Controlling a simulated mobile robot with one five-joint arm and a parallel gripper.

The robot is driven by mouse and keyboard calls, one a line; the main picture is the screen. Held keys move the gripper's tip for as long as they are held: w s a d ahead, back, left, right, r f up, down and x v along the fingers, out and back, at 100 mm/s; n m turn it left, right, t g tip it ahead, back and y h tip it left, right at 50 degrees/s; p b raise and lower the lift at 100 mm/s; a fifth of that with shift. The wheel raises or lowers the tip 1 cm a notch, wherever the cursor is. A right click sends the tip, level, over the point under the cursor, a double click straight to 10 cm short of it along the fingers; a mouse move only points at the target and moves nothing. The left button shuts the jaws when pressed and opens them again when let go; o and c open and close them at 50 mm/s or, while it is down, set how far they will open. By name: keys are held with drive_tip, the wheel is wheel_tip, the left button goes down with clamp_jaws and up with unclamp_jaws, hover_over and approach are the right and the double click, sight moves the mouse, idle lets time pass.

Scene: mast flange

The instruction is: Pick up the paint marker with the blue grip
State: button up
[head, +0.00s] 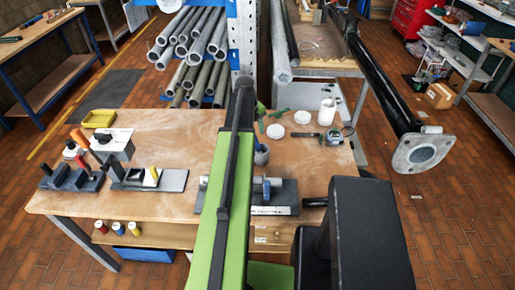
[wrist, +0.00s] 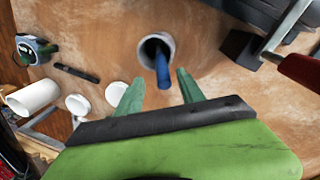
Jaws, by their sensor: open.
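The paint marker with the blue grip (wrist: 163,72) stands tilted in a pale round cup (wrist: 170,42), its blue end sticking out toward the wrist camera. The rest of it is hidden inside the dark cup. My gripper (wrist: 160,76) is open, with one green finger on each side of the blue end in the picture; I cannot tell the height gap.
A white cup (head: 327,112), two white discs (head: 303,117), a black pen (wrist: 77,72) and a tape measure (head: 334,137) lie nearby. A dark fixture with a red handle (wrist: 300,70) is close to the cup. A flanged pipe (head: 420,152) juts out at right.

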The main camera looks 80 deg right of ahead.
sight(258, 147)
wheel_tip(258, 147, down, 5)
drive_tip(key=b, duration=0.5)
drive_tip(key=shift+s+d+f, duration=0.1)
drive_tip(key=shift+d+f, duration=0.05)
drive_tip(key=shift+f, duration=0.05)
drive_tip(key=shift+r, duration=0.2)
clamp_jaws()
